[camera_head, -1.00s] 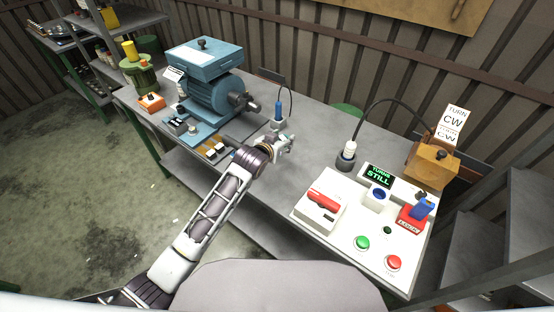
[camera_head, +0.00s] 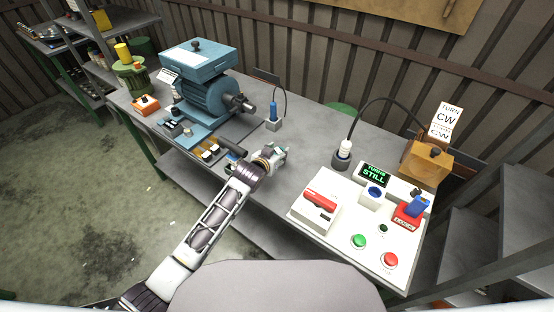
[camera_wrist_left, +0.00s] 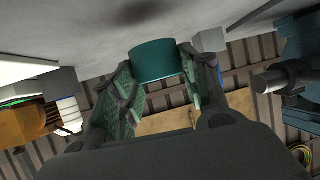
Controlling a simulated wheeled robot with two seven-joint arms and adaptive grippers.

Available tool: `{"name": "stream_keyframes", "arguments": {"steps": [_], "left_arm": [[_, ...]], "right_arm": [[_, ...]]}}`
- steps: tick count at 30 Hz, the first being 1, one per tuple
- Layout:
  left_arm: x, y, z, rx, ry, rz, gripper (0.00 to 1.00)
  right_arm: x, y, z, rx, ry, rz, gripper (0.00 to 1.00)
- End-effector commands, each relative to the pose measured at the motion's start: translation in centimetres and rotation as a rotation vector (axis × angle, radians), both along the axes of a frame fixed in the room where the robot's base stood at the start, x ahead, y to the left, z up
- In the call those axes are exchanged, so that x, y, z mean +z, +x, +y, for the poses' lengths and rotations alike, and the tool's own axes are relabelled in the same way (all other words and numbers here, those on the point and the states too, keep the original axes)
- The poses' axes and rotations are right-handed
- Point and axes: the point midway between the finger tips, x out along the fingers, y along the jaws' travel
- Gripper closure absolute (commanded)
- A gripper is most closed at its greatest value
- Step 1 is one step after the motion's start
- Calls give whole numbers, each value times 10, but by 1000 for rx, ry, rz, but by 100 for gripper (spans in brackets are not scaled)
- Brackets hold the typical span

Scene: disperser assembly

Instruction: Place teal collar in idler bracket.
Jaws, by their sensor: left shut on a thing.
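My left gripper (camera_head: 279,154) is low over the bench, in front of the blue motor, with its arm coming in from the lower left. In the left wrist view the teal collar (camera_wrist_left: 155,62) sits between the two green-padded fingertips (camera_wrist_left: 160,75), and the gripper is shut on it. In the head view I cannot make out the collar clearly, as the gripper hides it. I cannot pick out the idler bracket with certainty in either view. My right gripper does not show.
The blue motor (camera_head: 207,97) with its shaft stands behind left. The control panel (camera_head: 335,232) fills the right front. Bare bench lies between.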

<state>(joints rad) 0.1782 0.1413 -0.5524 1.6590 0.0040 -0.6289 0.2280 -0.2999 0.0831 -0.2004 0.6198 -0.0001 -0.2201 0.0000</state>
Motion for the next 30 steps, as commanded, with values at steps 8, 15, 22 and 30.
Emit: {"name": "stream_keyframes", "arguments": {"steps": [8, 15, 22, 30], "left_arm": [[-8, 0, 0, 0, 0, -1, 92], [-31, 1, 0, -1, -2, -3, 92], [-36, 0, 0, -1, -1, -4, 92], [-38, 0, 0, -1, -2, -3, 92]], "right_arm": [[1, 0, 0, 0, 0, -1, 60], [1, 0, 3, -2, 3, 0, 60], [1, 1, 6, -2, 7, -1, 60], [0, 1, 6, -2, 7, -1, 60]]}}
